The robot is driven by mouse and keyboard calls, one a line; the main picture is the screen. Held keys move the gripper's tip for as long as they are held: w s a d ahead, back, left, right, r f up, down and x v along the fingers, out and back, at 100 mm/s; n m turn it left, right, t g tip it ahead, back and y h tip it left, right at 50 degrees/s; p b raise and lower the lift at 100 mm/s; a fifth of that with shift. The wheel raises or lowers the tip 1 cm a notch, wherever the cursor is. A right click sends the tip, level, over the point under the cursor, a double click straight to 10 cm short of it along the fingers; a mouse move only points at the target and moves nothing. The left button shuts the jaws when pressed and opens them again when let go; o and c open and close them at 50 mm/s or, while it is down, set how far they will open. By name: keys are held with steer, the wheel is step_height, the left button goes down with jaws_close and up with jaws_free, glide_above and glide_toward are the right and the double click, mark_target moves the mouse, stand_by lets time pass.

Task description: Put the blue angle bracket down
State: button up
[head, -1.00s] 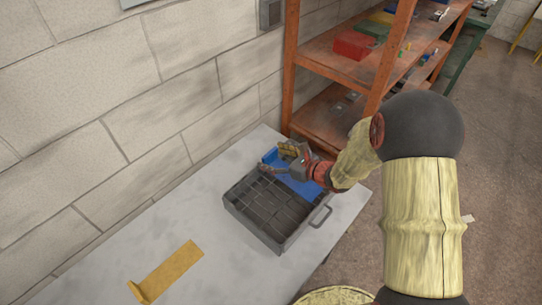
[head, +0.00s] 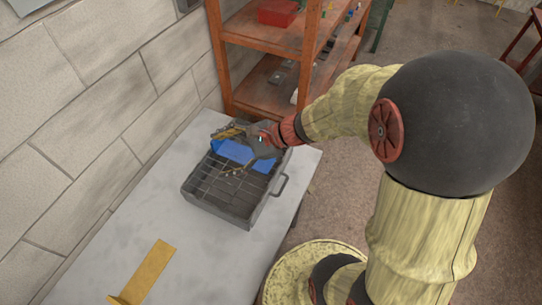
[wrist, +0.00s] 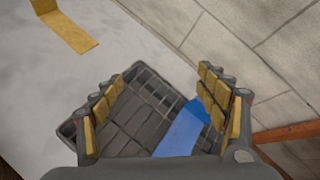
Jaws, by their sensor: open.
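The blue angle bracket (head: 238,152) lies at the far end of the dark grey divided tray (head: 211,206), partly hidden by my gripper. In the wrist view the bracket (wrist: 183,132) shows as a flat blue strip over one end of the tray (wrist: 78,124), running beneath the finger at right. Whether it rests inside the tray or on its rim I cannot tell. My gripper (head: 234,151) is open above the bracket. Its two yellow-padded fingers stand wide apart in the wrist view (wrist: 158,88), with nothing clamped between them.
A yellow angle bracket (head: 149,270) lies on the pale bench (head: 120,232), in front of the tray. A block wall (head: 95,120) runs along the left. An orange shelf rack (head: 262,33) stands behind the bench. The bench between tray and yellow bracket is clear.

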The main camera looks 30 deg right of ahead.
steer(key=s+a+r+n+g+h, duration=0.25)
steer(key=s+r+n, duration=0.25)
steer(key=s+n, duration=0.5)
steer(key=s+d+r+n+t+h, duration=0.2)
steer(key=s+d+r+n+h, duration=0.4)
steer(key=d+n, duration=0.3)
steer(key=shift+s+d+r+h, duration=0.4)
steer(key=shift+d+r+h, duration=0.15)
steer(key=shift+r+h, duration=0.15)
steer(key=shift+c, duration=1.2)
